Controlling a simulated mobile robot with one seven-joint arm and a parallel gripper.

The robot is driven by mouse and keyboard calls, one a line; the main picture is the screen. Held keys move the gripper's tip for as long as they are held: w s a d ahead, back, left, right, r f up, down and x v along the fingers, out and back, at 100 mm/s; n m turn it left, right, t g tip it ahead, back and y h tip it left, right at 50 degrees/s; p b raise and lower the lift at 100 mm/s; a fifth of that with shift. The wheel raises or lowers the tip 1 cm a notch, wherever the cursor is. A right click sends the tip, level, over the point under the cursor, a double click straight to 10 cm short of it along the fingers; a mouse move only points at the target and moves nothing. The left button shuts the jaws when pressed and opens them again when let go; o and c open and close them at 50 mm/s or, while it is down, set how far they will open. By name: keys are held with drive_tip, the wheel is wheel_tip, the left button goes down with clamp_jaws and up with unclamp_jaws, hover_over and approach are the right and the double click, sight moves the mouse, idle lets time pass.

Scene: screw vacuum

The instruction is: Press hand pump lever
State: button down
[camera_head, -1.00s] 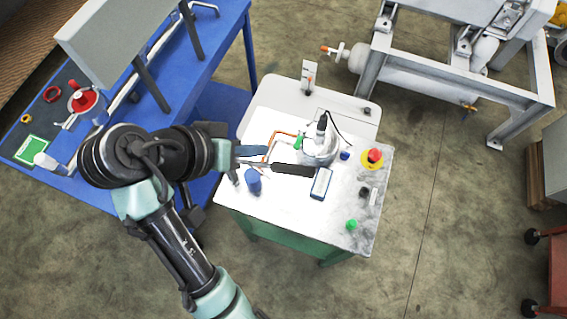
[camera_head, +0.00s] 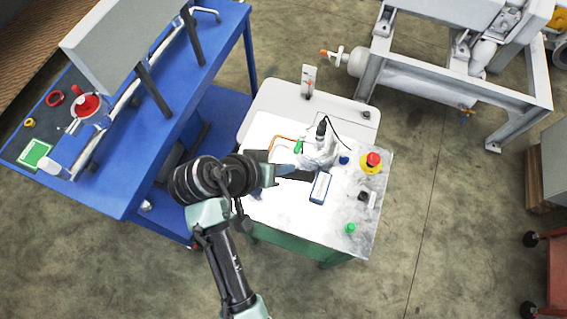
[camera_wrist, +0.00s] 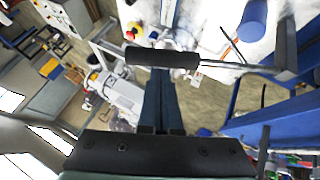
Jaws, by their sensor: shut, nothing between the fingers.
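The hand pump lever has a black grip (camera_head: 294,175) that lies over the white-topped cart in the head view. In the wrist view the black grip (camera_wrist: 150,57) lies crosswise at the fingertips, with a metal rod (camera_wrist: 225,63) running right from it. My gripper (camera_head: 284,171) comes in from the left and meets the left part of the grip. In the wrist view my gripper (camera_wrist: 163,74) has its two dark fingers together, empty, right at the grip. I cannot tell whether they touch it. My gripper hides part of the rod in the head view.
On the cart (camera_head: 285,218) stand a metal pump body (camera_head: 320,152), a blue-and-white box (camera_head: 320,187), a red button on yellow (camera_head: 372,161) and a green button (camera_head: 350,228). A blue cylinder (camera_wrist: 252,20) stands near the rod. A blue bench (camera_head: 130,195) is left.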

drive_tip(key=shift+d+f, duration=0.1)
drive_tip(key=shift+s+d+f+y, duration=0.2)
drive_tip(key=shift+d+f+y, duration=0.15)
drive_tip(key=shift+f, duration=0.15)
wheel_tip(320, 180, down, 9)
drive_tip(key=s+d+m+t+y+b, duration=0.1)
drive_tip(key=d+y+b, duration=0.2)
drive_tip(key=shift+m+y+b, duration=0.3)
drive_tip(key=shift+y+b, duration=0.05)
drive_tip(key=shift+b, duration=0.05)
drive_tip(key=shift+s+f, duration=0.15)
drive_tip(key=shift+s, duration=0.05)
drive_tip(key=s+r+p, duration=0.3)
drive_tip(key=s+r, duration=0.1)
drive_tip(key=r, duration=0.9)
drive_tip(key=shift+s+a, duration=0.2)
drive_tip(key=shift+a, duration=0.05)
